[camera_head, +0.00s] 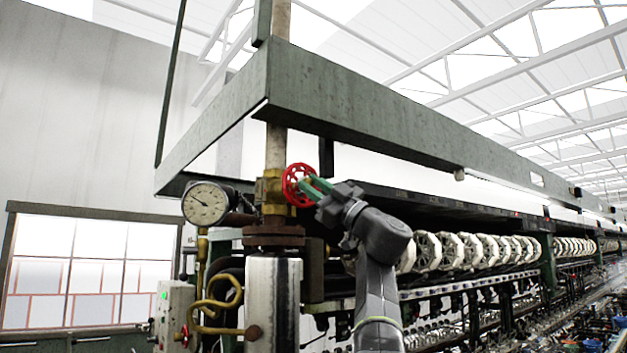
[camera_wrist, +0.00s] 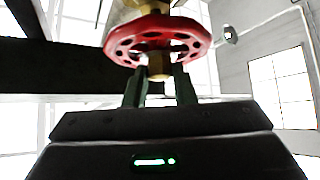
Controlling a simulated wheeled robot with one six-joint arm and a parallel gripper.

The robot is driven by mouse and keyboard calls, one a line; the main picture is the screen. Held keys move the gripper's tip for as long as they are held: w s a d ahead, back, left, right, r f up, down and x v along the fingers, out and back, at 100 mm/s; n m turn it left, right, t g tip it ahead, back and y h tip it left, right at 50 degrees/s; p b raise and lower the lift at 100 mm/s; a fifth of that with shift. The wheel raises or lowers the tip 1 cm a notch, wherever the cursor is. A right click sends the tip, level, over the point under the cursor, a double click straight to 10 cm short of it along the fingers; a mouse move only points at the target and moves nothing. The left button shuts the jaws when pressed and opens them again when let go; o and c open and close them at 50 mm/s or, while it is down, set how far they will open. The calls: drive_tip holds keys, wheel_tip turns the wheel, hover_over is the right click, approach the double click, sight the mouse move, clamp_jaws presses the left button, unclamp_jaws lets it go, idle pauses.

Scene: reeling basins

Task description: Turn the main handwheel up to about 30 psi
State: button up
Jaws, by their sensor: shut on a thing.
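The main handwheel (camera_head: 297,184) is a red spoked wheel on a brass valve (camera_head: 269,190) on the vertical pipe. My gripper (camera_head: 312,187) reaches it from the right with green fingers and is shut on the wheel. In the wrist view the red handwheel (camera_wrist: 157,38) fills the top middle, with the fingers (camera_wrist: 160,84) at its near face on either side of a brass hub nut (camera_wrist: 158,68). The exact finger contact is partly hidden. A round white pressure gauge (camera_head: 206,203) is left of the valve; its needle shows but its numbers are too small to read.
A green steel frame (camera_head: 340,100) runs above the valve and back to the right. Rows of white reels (camera_head: 450,250) stand right of my arm.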

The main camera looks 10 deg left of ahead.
drive_tip(key=shift+r+n+g, duration=0.1)
drive_tip(key=shift+n+g, duration=0.2)
drive_tip(key=shift+n, duration=0.1)
drive_tip(key=o, duration=1)
drive_tip(key=b+v, duration=0.5)
drive_tip(key=v, duration=0.9)
drive_tip(key=shift+a+r, duration=0.1)
drive_tip(key=shift+a, duration=0.05)
